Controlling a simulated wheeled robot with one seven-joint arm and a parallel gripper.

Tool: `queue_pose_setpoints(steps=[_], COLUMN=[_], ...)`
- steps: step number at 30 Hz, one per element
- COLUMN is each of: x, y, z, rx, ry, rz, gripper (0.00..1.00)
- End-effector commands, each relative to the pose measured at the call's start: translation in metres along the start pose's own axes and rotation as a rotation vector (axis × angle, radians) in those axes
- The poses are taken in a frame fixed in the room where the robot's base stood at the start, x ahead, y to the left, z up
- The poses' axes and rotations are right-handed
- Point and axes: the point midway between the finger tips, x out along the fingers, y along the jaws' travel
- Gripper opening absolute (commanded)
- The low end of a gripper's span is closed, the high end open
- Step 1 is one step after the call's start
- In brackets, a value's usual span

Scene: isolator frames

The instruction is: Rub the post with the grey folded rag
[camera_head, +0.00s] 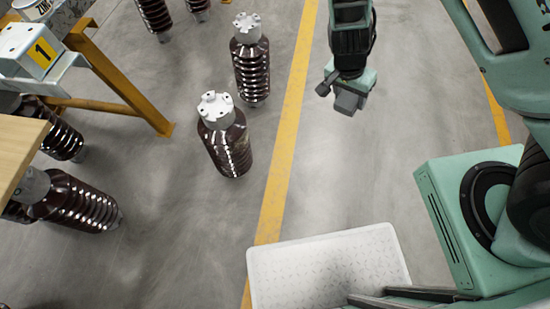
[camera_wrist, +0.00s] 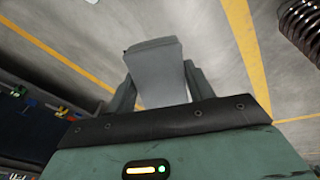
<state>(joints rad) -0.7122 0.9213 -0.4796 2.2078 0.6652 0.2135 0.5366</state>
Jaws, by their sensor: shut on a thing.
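My gripper (camera_head: 343,88) hangs over the open floor right of the yellow line. It is shut on the grey folded rag (camera_head: 349,101). In the wrist view, the rag (camera_wrist: 157,75) is a flat grey block between the two fingers. Several dark brown ribbed posts with pale caps stand on the floor to the left. The nearer post (camera_head: 226,147) and another post (camera_head: 252,72) stand upright left of my gripper, and the rag is apart from both. Which post is meant is not clear. A ribbed post also shows at the upper right of the wrist view (camera_wrist: 303,25).
A yellow-legged stand (camera_head: 125,85) bears a box marked 1 (camera_head: 38,52) at the upper left. A white textured platform (camera_head: 325,268) is at the bottom. Floor around my gripper is clear.

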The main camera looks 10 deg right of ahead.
Motion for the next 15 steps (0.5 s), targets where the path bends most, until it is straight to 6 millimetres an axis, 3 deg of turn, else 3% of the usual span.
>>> queue_pose_setpoints(steps=[1,3,15], x=[0.015,0.026,0.073], y=[-0.005,-0.007,-0.026], z=[0.010,0.021,0.070], rx=[0.045,0.133,0.598], ry=[0.013,0.016,0.004], rz=[0.026,0.069,0.325], gripper=[0.34,0.34,0.34])
